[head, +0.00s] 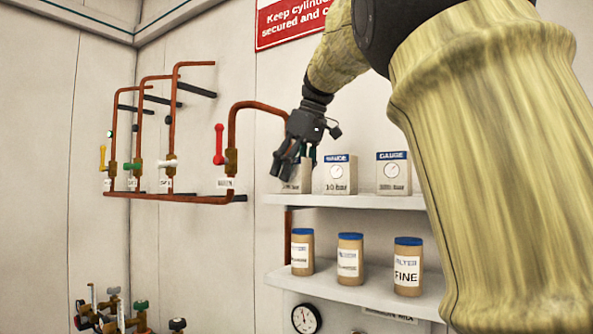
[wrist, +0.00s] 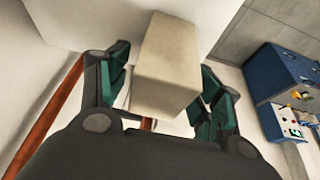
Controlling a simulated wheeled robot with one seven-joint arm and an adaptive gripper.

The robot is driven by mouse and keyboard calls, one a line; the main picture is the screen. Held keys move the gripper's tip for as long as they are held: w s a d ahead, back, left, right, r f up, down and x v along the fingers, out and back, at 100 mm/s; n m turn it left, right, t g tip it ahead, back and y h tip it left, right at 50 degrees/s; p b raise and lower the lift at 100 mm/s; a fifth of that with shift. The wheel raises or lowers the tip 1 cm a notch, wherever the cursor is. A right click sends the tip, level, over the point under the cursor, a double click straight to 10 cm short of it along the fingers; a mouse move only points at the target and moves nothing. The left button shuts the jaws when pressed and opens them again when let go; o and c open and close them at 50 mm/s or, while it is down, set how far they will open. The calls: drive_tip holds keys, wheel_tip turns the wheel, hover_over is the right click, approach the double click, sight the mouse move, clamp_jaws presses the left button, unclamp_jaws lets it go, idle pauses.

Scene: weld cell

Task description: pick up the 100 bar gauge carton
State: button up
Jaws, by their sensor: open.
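A pale gauge carton (head: 304,179) stands at the left end of the upper shelf, largely hidden by my gripper (head: 292,160); its number cannot be read. In the wrist view this carton (wrist: 172,60) is between the two green-padded fingers of my gripper (wrist: 166,82), which are open. Narrow gaps seem to show beside it. To its right stands a carton with a blue top band, marked 10 bar (head: 340,175). Further right is a similar gauge carton (head: 393,174) whose number is too blurred to read surely.
The upper shelf (head: 350,202) carries the cartons. The lower shelf (head: 375,292) holds three brown blue-lidded canisters (head: 350,260). Copper pipes with valves (head: 170,196) run along the wall left of my gripper. A blue machine (wrist: 280,80) shows at the wrist view's right.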

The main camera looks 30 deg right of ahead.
drive_tip(key=shift+w+a+f, duration=0.1)
drive_tip(key=shift+w+f, duration=0.15)
drive_tip(key=shift+f, duration=0.35)
drive_tip(key=shift+s+r, duration=0.1)
drive_tip(key=shift+s, duration=0.05)
drive_tip(key=shift+c, duration=0.4)
drive_tip(key=shift+w, duration=0.2)
drive_tip(key=c, duration=1)
drive_tip(key=shift+s, duration=0.1)
drive_tip(key=shift+c, duration=0.6)
